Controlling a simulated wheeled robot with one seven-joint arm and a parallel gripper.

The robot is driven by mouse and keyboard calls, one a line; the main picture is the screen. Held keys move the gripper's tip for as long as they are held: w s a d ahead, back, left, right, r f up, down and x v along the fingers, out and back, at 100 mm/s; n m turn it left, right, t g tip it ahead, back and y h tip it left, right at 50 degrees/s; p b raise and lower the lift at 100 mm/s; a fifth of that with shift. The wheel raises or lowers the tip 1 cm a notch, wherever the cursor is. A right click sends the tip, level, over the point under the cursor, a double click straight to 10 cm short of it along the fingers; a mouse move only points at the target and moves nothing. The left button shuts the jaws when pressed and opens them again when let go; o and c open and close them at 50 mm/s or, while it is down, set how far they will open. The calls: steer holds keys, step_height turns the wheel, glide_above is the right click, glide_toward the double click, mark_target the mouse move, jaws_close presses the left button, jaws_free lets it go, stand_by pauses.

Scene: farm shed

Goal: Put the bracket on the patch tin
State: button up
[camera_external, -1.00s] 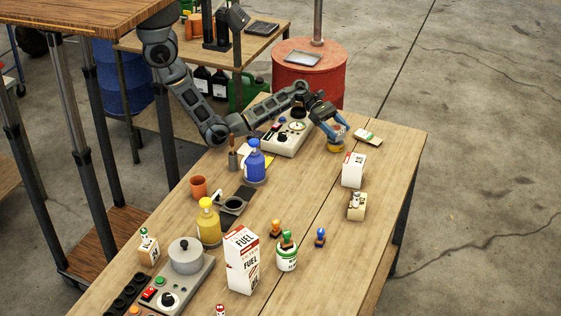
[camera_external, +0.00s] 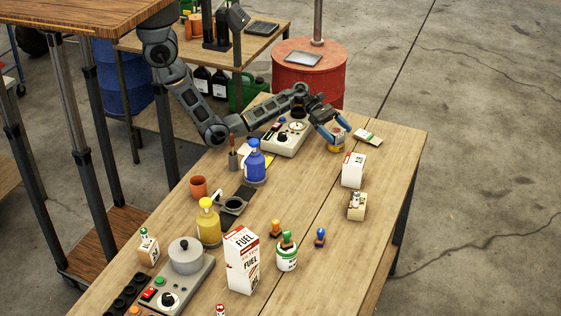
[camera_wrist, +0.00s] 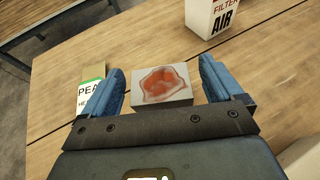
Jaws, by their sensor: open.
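My gripper (camera_external: 334,130) is at the far end of the workbench, its blue fingers spread apart over a small yellow-orange tin-like item (camera_external: 336,146). In the wrist view my gripper (camera_wrist: 163,88) shows its two fingers either side of a grey block-like item (camera_wrist: 165,84) with a reddish patch on top. Gaps show between it and both fingers. I cannot tell for certain which of these is the patch tin or the bracket. A cream block with a metal piece on it (camera_external: 357,205) stands nearer on the bench.
A seed packet (camera_external: 367,137) lies right of my gripper, and a white air filter box (camera_external: 353,170) stands nearer. A grey gauge device (camera_external: 287,138) is close on the left. Bottles, a fuel carton (camera_external: 242,262) and a hot plate crowd the near bench. The right edge strip is clear.

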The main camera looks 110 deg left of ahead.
steer(key=v, duration=1.2)
steer(key=shift+r, duration=0.15)
steer(key=shift+d, duration=0.1)
steer(key=shift+w, duration=0.1)
